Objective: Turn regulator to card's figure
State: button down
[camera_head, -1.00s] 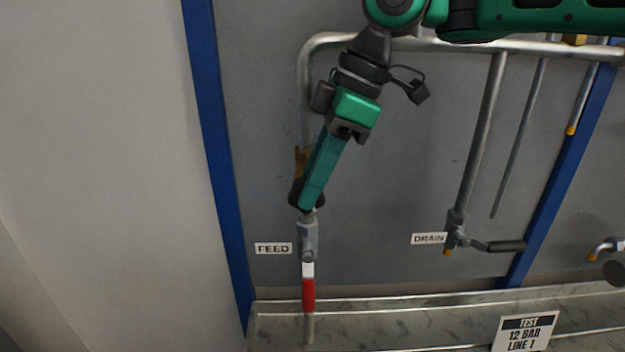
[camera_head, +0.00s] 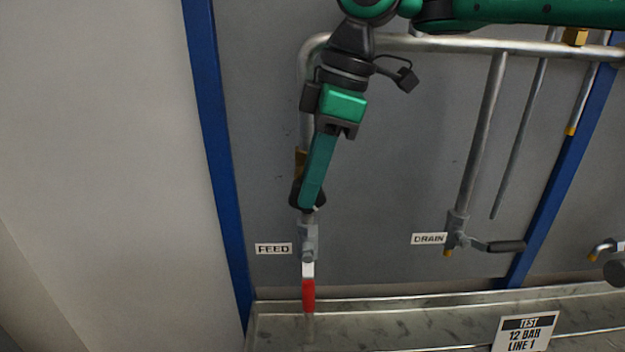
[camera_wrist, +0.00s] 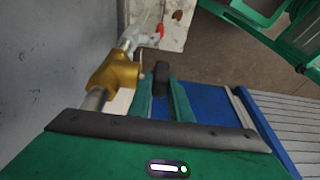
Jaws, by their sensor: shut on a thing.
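The regulator is a brass body (camera_wrist: 117,72) on the feed pipe, with a black knob (camera_wrist: 161,78) on its side. In the head view, my gripper hides much of it, and a strip of brass (camera_head: 300,163) and part of the dark knob (camera_head: 296,193) show. My gripper (camera_head: 311,200) comes down from above and is shut on the knob. In the wrist view, its two green fingers (camera_wrist: 162,88) lie on either side of the knob. A card (camera_head: 526,334) at the lower right reads TEST, 12 BAR, LINE 1. No gauge reading is visible.
Below the regulator, the FEED valve's red handle (camera_head: 308,295) hangs straight down beside the FEED label (camera_head: 273,249). To the right, the DRAIN valve's dark handle (camera_head: 505,246) lies sideways. A pipe (camera_head: 440,45) runs behind my arm. Blue posts (camera_head: 213,130) frame the grey panel.

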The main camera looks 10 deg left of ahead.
jog(key=c, duration=1.9)
grip_release()
jog(key=shift+w, duration=0.1)
jog(key=shift+r, duration=0.1)
jog(key=shift+w+d+r, duration=0.15)
jog(key=shift+d+r, duration=0.05)
jog(key=shift+r, duration=0.4)
jog(key=shift+v, duration=0.9)
jog(key=w+d, duration=0.2)
jog(key=d, duration=0.9)
jog(key=shift+w+d+f, duration=0.15)
jog(key=shift+w+d, duration=0.15)
jog(key=shift+w, duration=0.1)
